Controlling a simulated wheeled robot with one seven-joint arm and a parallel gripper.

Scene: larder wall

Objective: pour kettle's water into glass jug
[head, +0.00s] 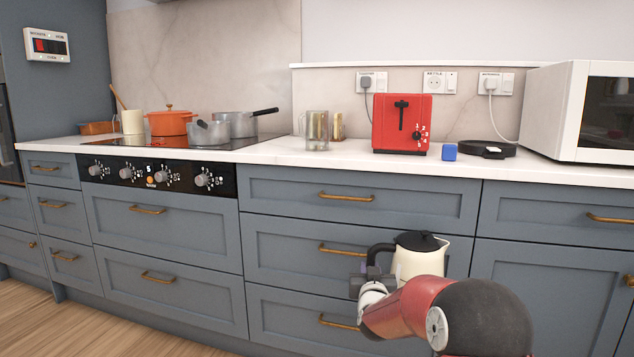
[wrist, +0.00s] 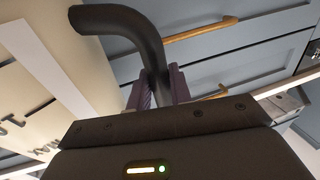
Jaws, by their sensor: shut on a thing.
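The kettle (head: 421,259) is cream with a black lid and black handle. In the head view it hangs in front of the drawers, below the counter's edge, and looks about upright. My gripper (head: 372,272) is shut on its handle. In the wrist view the gripper (wrist: 159,88) has its fingers around the dark handle (wrist: 120,20), with the cream kettle body (wrist: 40,75) at the left. The clear glass jug (head: 317,131) stands on the counter, left of the red toaster and well above and left of the kettle. The kettle's water is not visible.
Pots (head: 208,133) are on the hob at left. The counter's front edge lies between kettle and jug.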

